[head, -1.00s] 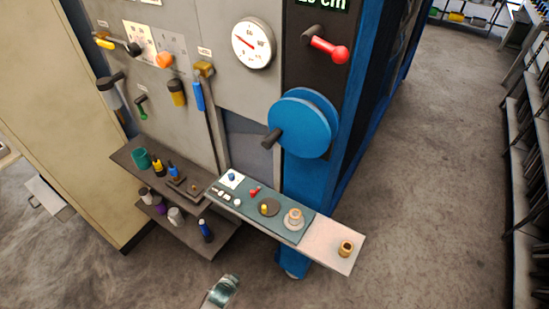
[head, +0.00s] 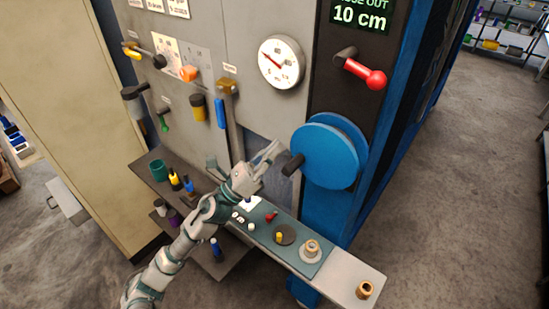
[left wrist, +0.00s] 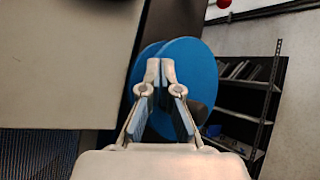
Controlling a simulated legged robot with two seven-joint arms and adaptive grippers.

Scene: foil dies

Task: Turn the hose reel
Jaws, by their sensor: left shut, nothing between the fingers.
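The hose reel (head: 326,156) is a blue double disc on the blue post of the panel. Its dark crank handle (head: 293,164) sticks out at the disc's left side. My left gripper (head: 277,147) is just left of the handle, its fingers pointing toward the reel. In the left wrist view its fingertips (left wrist: 160,66) are together and empty, in front of the blue reel (left wrist: 202,65). The dark handle (left wrist: 200,112) shows there right of the fingers, partly hidden; I cannot tell whether they touch. A display (head: 360,16) above reads 10 cm. My right gripper is not in view.
A red-knobbed lever (head: 374,79) is above the reel, and a round gauge (head: 281,62) is up to the left. Below, a narrow shelf (head: 340,283) carries small parts. A blue-handled lever (head: 220,113) hangs left of my gripper. Floor at right is clear.

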